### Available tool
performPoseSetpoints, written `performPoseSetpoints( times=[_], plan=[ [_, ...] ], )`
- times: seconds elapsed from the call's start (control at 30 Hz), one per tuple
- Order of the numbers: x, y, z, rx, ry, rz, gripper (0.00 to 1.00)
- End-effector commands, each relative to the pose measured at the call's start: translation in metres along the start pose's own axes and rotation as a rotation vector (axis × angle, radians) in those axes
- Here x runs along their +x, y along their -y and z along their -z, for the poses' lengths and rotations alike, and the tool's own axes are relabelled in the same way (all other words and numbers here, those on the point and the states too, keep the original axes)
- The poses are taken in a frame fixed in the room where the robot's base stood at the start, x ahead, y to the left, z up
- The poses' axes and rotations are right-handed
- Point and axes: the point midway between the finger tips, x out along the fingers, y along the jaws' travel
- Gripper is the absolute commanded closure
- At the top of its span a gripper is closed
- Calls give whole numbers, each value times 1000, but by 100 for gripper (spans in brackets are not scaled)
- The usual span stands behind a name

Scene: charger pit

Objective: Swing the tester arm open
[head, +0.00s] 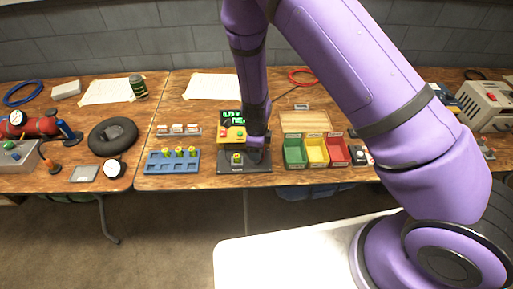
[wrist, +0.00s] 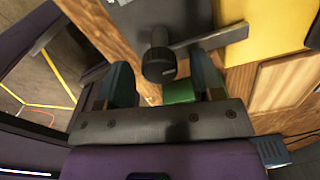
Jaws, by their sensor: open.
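The tester (head: 244,167) is a dark unit with a lit green display (head: 238,116) and a yellow panel with coloured buttons. A yellow-topped cell (head: 237,158) sits in its front part. In the wrist view a grey bar, the tester arm (wrist: 208,37), runs to a round black knob (wrist: 158,65). My gripper (wrist: 163,82) is open, with one dark finger on each side of the knob, which shows between them. I cannot tell whether either finger touches it. In the head view my gripper (head: 257,142) is at the tester's right side, and my wrist hides the arm there.
A blue tray (head: 155,169) with several yellow-topped cells lies left of the tester. Green (head: 294,152), yellow (head: 316,151) and red (head: 338,151) bins stand close on its right, before an open wooden lid (head: 306,121). A black ring (head: 112,136) lies on the left table.

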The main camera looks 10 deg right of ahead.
Motion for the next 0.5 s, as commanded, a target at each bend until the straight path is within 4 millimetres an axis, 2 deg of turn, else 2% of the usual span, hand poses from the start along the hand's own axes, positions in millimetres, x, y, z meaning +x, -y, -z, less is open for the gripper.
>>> performPoseSetpoints(
  times=[0.17, 0.5],
  plan=[
    [-10, 0, -1, -1, 0, 1, 39],
    [-71, 0, -1, -3, 2, 3, 39]
  ],
)
